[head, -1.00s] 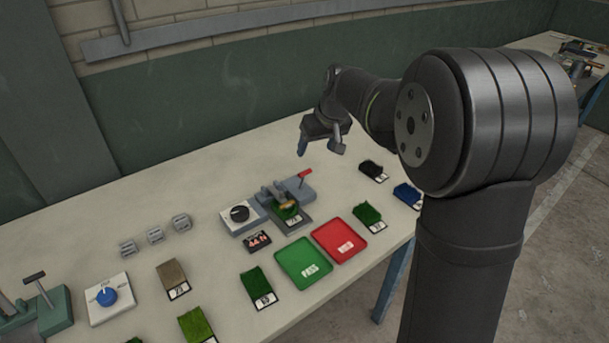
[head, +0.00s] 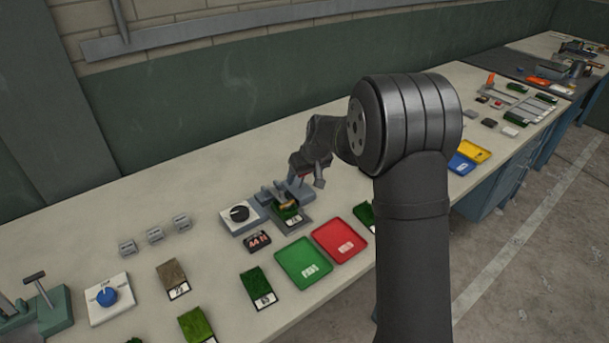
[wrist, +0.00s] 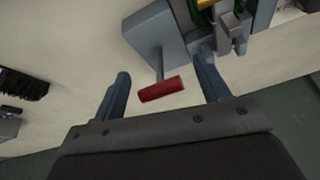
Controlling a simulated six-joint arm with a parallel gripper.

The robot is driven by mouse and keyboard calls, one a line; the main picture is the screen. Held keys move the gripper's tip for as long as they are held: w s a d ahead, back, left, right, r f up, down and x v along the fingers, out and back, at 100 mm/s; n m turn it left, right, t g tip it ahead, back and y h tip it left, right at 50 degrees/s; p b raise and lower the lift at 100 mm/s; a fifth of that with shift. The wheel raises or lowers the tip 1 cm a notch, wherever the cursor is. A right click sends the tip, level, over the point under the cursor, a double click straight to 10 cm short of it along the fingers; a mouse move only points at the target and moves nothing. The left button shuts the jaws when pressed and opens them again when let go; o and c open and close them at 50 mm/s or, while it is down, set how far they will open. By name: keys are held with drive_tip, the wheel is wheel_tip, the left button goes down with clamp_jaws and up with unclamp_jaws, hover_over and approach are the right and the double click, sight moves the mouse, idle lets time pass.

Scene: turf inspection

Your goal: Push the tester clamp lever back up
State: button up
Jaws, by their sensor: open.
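The tester (head: 287,212) stands on the bench with a green turf sample clamped in it. Its clamp lever ends in a red handle, partly hidden behind my gripper in the head view. In the wrist view the red handle (wrist: 161,89) shows clearly on a grey rod coming from the tester's block (wrist: 157,38). My gripper (head: 305,180) is at the lever, above the tester's right end. In the wrist view its two blue-grey fingers (wrist: 160,85) are apart, one on each side of the red handle. I see a gap on both sides and no contact.
A dial box (head: 240,214) stands left of the tester, with a red-digit display (head: 257,241) in front. A green tray (head: 303,262) and a red tray (head: 339,239) lie in front. Turf samples, such as one (head: 258,287), lie around. Bench behind the tester is clear.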

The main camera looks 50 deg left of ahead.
drive_tip(key=shift+c, duration=0.4)
drive_tip(key=c, duration=1.2)
drive_tip(key=shift+a+r+h, duration=0.2)
drive_tip(key=shift+a+h, duration=0.8)
drive_tip(key=shift+h, duration=0.4)
drive_tip(key=shift+c, duration=0.2)
drive_tip(key=a+h, duration=0.2)
drive_tip(key=h, duration=0.1)
drive_tip(key=shift+a+f, duration=0.25)
drive_tip(key=shift+a, duration=0.5)
drive_tip(key=shift+a+f, duration=0.15)
drive_tip(key=shift+a, duration=0.2)
drive_tip(key=shift+a+f, duration=0.1)
drive_tip(key=shift+a, duration=0.05)
drive_tip(key=shift+s, duration=0.1)
